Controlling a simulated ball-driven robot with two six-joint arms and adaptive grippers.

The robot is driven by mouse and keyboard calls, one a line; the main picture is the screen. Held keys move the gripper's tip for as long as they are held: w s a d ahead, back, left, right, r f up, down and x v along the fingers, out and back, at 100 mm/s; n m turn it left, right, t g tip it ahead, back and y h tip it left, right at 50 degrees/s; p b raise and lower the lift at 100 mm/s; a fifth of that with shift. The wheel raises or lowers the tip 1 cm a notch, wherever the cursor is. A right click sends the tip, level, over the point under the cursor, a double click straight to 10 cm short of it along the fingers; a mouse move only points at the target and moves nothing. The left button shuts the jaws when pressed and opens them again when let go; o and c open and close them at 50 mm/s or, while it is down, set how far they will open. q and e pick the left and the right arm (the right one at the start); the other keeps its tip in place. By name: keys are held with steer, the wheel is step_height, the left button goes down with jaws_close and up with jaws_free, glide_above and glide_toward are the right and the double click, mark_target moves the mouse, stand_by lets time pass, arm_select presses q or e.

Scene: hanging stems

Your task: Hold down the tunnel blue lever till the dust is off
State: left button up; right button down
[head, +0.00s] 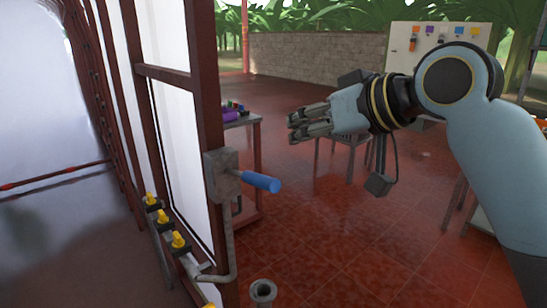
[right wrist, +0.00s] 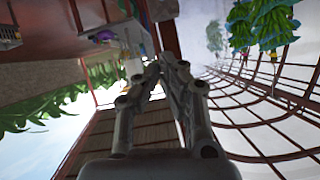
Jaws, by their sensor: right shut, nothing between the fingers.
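The blue lever (head: 261,182) sticks out to the right, sloping slightly down, from a grey metal box (head: 222,174) on a dark red post. No gripper touches it. My right gripper (head: 292,126) is above and to the right of the lever in the head view, pointing left, with its fingers together and empty. It also shows in the right wrist view (right wrist: 163,68), fingers closed together. I cannot make out the lever in the right wrist view. My left gripper is out of view. Dust cannot be made out in either view.
Yellow-topped valves (head: 178,240) line a pipe below the box. A table with purple items (head: 231,116) stands behind the post. A pegboard (head: 440,48) is at the back. Hanging green plants (right wrist: 258,24) show in the right wrist view. Open tiled floor lies right of the lever.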

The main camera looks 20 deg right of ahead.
steer(key=w+a+f+p, duration=0.1)
steer(key=w+a+f, duration=0.2)
steer(key=w+f, duration=0.2)
step_height(320, 180, down, 2)
steer(key=shift+f, duration=0.1)
stand_by(0.4)
step_height(320, 180, down, 9)
steer(key=s+t+y+b, duration=0.1)
steer(key=t+b, duration=0.4)
steer(key=b, duration=1.7)
steer(key=shift+s+d+t+y, duration=0.3)
steer(key=shift+s+t+y, duration=0.1)
steer(key=shift+y, duration=0.4)
steer(key=shift+f, duration=0.2)
stand_by(3.3)
